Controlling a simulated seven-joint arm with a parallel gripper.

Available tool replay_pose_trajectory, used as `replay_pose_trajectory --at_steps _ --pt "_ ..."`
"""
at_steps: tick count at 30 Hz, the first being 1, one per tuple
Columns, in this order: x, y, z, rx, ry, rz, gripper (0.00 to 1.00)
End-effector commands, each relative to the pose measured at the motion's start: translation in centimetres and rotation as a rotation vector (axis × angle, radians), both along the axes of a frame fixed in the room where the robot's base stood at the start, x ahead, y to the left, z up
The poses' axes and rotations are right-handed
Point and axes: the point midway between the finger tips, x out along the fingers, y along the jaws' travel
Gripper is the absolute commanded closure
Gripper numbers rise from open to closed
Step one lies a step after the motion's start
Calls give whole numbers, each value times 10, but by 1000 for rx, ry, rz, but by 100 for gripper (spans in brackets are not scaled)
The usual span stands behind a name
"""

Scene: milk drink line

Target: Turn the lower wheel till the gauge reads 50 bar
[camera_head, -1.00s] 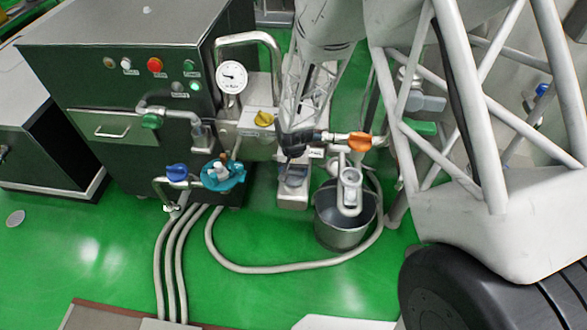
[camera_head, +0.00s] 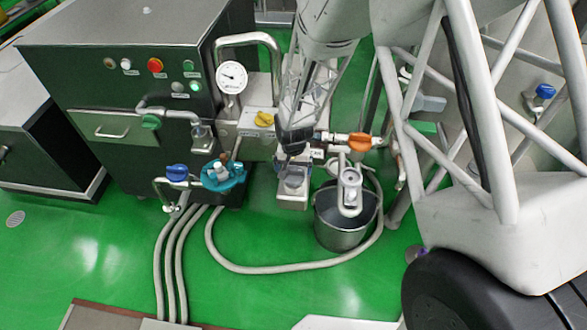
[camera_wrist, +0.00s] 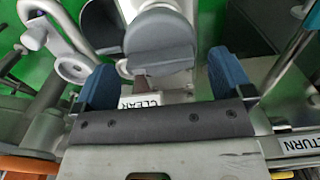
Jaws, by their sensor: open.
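The round white gauge (camera_head: 231,77) stands above the pipework. Its thin needle points left, and the figures are too small to read. My gripper (camera_head: 293,150) is pointed down over a grey rounded part (camera_head: 292,184) on a pale block. In the wrist view my gripper (camera_wrist: 162,62) has its blue fingers wide apart, with the grey rounded part (camera_wrist: 160,45) between and beyond them. Contact cannot be told. A teal wheel-like part (camera_head: 222,178) lies low, left of my gripper. Which part is the lower wheel is unclear.
A yellow handle (camera_head: 264,119) and an orange handle (camera_head: 360,142) flank my gripper. A metal bucket (camera_head: 343,235) stands to its right. A blue valve handle (camera_head: 177,172) is at left.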

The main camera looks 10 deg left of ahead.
Motion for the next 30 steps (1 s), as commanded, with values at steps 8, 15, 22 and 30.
replay_pose_trajectory --at_steps 8,15,22,30 --pt "1 0 33 1 -2 0 2" --pt "0 0 58 1 -1 0 2" --pt "0 0 65 0 0 0 2" --pt "0 0 65 0 0 0 2"
